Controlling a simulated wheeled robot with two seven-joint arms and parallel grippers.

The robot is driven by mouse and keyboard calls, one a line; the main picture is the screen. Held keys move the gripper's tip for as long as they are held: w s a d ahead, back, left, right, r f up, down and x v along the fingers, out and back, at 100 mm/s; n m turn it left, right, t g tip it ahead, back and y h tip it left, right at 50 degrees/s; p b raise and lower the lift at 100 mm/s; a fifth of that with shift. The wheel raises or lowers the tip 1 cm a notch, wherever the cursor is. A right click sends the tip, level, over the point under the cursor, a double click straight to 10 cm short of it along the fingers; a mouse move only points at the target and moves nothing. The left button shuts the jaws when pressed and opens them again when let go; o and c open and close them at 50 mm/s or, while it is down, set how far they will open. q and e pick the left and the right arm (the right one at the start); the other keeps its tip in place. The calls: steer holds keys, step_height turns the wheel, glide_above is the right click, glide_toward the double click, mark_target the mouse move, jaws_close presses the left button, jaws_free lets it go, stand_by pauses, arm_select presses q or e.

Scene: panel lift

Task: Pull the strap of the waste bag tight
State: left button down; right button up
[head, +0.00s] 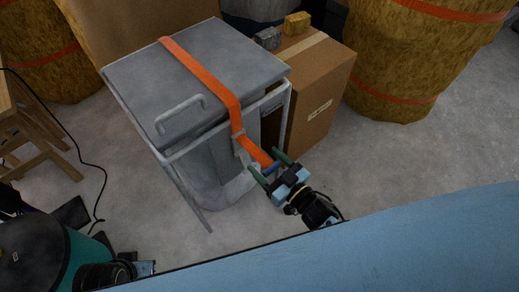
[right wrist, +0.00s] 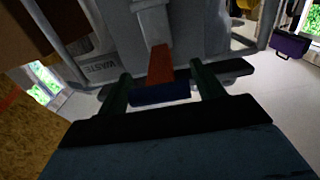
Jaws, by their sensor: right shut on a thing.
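An orange strap (head: 206,82) runs over the grey lid (head: 195,80) of a waste bag holder, down its front and through a grey buckle (head: 241,145). Below the buckle, the strap's free end stretches out to my right gripper (head: 269,168). In the right wrist view, the dark blue end tab (right wrist: 160,93) of the strap lies between the green fingers of my right gripper (right wrist: 160,95), which is shut on it. The grey bag (head: 215,170) hangs in the frame, partly hidden. My left gripper's fingers are not seen.
A cardboard box (head: 322,95) stands right beside the holder, with small blocks on top. Straw-coloured bales with orange bands (head: 410,60) stand behind. A wooden trestle (head: 30,135) and a black cable are at left. Bare floor (head: 420,150) lies to the right.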

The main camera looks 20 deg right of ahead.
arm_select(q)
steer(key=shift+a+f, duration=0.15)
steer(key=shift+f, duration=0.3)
arm_select(e)
steer(key=shift+s+d+f, duration=0.15)
steer(key=shift+s+d, duration=0.15)
steer(key=shift+s, duration=0.25)
steer(key=o, duration=1.3)
steer(key=shift+o, duration=0.3)
steer(key=shift+s+d, duration=0.1)
steer(key=shift+s, duration=0.2)
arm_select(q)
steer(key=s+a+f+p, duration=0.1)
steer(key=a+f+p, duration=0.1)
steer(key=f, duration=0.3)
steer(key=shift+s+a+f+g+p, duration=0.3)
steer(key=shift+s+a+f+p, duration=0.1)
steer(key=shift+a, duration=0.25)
arm_select(e)
steer(key=v, duration=1.2)
steer(key=shift+s, duration=0.35)
steer(key=shift+d, duration=0.15)
